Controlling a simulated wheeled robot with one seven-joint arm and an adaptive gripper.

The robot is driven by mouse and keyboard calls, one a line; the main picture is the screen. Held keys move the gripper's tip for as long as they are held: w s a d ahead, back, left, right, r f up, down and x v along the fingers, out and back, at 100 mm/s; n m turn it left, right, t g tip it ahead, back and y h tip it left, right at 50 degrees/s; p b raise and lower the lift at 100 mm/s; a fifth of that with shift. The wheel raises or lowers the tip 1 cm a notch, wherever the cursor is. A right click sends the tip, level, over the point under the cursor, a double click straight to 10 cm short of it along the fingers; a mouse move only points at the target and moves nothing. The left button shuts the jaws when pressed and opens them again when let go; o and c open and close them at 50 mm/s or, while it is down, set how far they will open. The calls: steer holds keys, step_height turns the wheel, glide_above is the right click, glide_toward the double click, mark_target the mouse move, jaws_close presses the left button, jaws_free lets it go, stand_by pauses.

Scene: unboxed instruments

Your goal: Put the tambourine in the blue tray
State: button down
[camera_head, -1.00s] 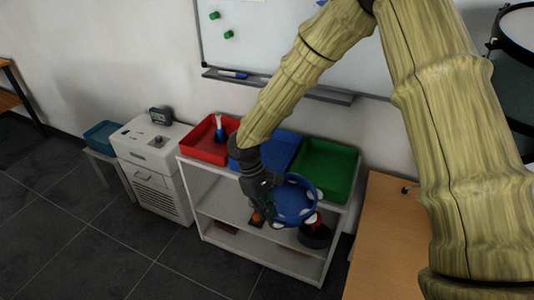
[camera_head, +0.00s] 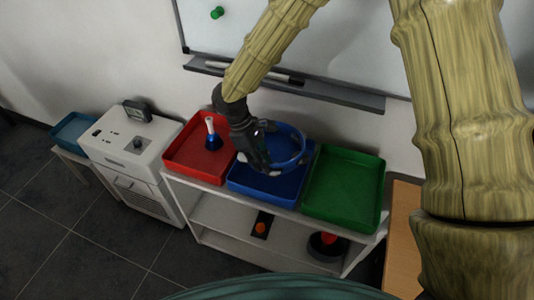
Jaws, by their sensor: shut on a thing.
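The tambourine (camera_head: 303,150) is a blue ring with pale jingles. My gripper (camera_head: 266,166) is shut on its left side. The tambourine is over the blue tray (camera_head: 275,193), which sits in the middle of the white shelf's top. The ring overlaps the tray in the picture, and I cannot tell whether it touches the tray floor. My gripper and the ring hide part of the tray's back and left side.
A red tray (camera_head: 186,160) with a blue and white object (camera_head: 211,135) stands left of the blue tray. An empty green tray (camera_head: 345,188) stands right. A whiteboard ledge (camera_head: 330,94) runs along the wall behind. A white cabinet (camera_head: 130,150) is farther left.

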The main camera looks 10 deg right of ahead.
steer(key=shift+w+f, duration=0.1)
steer(key=shift+w, duration=0.15)
steer(key=shift+f, duration=0.4)
steer(key=f, duration=0.2)
steer(key=f+p, duration=0.1)
steer(key=f, duration=0.2)
steer(key=shift+s, duration=0.2)
steer(key=shift+s+f, duration=0.35)
steer(key=shift+f, duration=0.15)
steer(key=shift+f+p, duration=0.35)
steer(key=shift+f, duration=0.5)
steer(key=shift+w+f, duration=0.15)
steer(key=shift+f, duration=0.25)
steer(key=shift+r, duration=0.15)
steer(key=c, duration=1.6)
jaws_free()
